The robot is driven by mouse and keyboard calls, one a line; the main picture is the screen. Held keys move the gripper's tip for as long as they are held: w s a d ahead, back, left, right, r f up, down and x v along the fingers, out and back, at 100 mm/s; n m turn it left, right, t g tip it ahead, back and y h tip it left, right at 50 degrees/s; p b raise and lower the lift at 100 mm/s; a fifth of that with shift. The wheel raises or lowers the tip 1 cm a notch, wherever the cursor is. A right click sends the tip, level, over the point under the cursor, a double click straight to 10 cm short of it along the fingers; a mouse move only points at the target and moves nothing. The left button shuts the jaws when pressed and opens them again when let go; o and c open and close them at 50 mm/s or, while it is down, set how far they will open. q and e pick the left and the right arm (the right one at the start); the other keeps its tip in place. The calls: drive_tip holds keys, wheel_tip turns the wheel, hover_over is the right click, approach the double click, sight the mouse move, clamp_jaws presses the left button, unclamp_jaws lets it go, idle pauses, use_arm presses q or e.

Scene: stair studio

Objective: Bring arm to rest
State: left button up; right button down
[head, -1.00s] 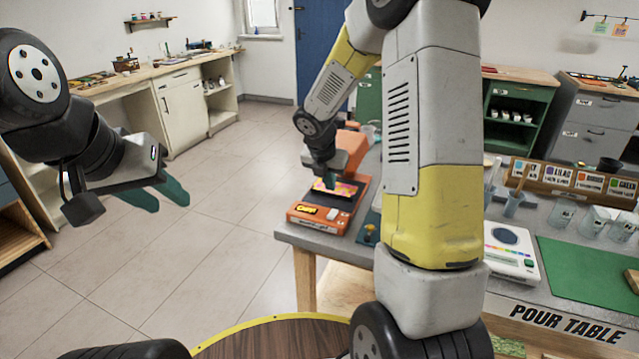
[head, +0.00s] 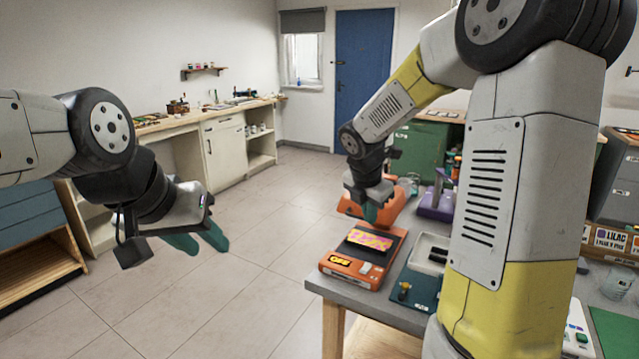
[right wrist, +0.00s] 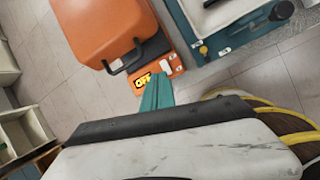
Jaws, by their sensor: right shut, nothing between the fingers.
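My right gripper (head: 370,212) is shut and empty. In the head view it hangs above the back of an orange press (head: 352,282), in front of its raised orange lid (head: 398,203). A pink and yellow patterned piece (head: 369,241) lies on the press's dark plate, apart from the fingers. In the right wrist view the teal fingers (right wrist: 157,92) are together, beside the orange lid (right wrist: 100,28) with its black handle. My left gripper (head: 205,241) is over open floor at the left, its teal fingers apart with nothing between them.
The press stands on a grey table (head: 385,313), beside a teal and white device (head: 418,280). A purple device (head: 436,205) is farther back. A white cabinet (head: 225,150) lines the left wall. The tiled floor (head: 262,225) between is clear. My right arm hides much of the table.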

drive_tip(key=s+a+r+m+y, duration=0.1)
drive_tip(key=s+r+m, duration=0.2)
drive_tip(key=s+m, duration=0.5)
drive_tip(key=s+a+r+m+t+y, duration=0.1)
drive_tip(key=s+r+m, duration=0.3)
drive_tip(key=s+m, duration=0.4)
drive_tip(key=s+a+r+m+t+y, duration=0.1)
drive_tip(key=s+a+r+m+y, duration=0.1)
drive_tip(key=s+m, duration=0.6)
drive_tip(key=shift+r+m+y, duration=0.3)
drive_tip(key=shift+r+m, duration=0.2)
drive_tip(key=shift+r, duration=0.25)
